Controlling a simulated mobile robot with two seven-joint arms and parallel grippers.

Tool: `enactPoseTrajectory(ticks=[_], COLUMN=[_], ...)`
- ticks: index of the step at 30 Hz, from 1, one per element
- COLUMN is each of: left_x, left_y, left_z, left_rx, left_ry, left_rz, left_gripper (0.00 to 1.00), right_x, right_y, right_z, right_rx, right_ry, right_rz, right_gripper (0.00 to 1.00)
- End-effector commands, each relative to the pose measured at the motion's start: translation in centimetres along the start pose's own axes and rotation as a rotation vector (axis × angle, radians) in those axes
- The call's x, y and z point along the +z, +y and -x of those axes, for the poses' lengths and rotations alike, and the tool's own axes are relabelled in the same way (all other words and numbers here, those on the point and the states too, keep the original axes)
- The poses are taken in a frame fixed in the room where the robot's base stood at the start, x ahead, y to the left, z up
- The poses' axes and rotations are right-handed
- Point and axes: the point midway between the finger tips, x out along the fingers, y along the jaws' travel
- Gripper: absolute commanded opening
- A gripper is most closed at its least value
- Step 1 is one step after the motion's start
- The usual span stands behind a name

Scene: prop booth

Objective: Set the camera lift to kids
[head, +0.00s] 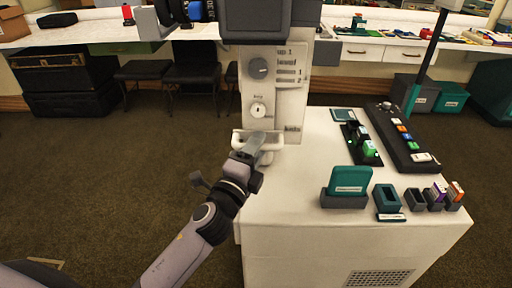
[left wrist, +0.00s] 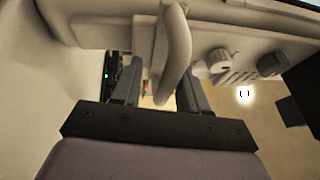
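The camera lift's pale post (head: 274,100) stands at the left end of a white cabinet, under a dark camera housing. Its panel has a dark knob (head: 258,68), a round key switch (head: 257,109) and a "kids" label (head: 292,128) low on the right. A pale handle (head: 262,143) sticks out below the switch. My left gripper (head: 250,150) is at this handle. In the left wrist view the handle (left wrist: 176,60) passes by the two spread fingers, nearer the right one; I cannot tell whether they touch. My right gripper is not in view.
The white cabinet top (head: 300,205) bears a teal card holder (head: 349,182), small bins (head: 387,198), and a dark button console (head: 402,138) at the right. A thin dark pole rises behind the console.

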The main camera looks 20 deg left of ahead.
Motion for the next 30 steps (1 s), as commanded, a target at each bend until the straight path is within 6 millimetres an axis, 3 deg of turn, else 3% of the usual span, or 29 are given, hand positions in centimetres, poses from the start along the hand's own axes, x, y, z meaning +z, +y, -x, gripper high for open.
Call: enactPoseTrajectory(ticks=[8, 21, 30], left_x=[0.0, 0.0, 0.0], left_y=[-0.1, 0.1, -0.1], left_z=[0.9, 6.4, 7.2], left_rx=[-0.003, 0.0, -0.001], left_ry=[0.0, 0.0, 0.0], left_rz=[-0.001, 0.0, -0.001], left_gripper=[0.43, 0.43, 0.43], right_x=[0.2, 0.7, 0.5], right_y=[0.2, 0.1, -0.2], right_z=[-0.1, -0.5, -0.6], right_rx=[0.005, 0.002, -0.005], right_ry=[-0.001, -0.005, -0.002], right_rz=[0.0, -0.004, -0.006], right_gripper=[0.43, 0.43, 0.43])
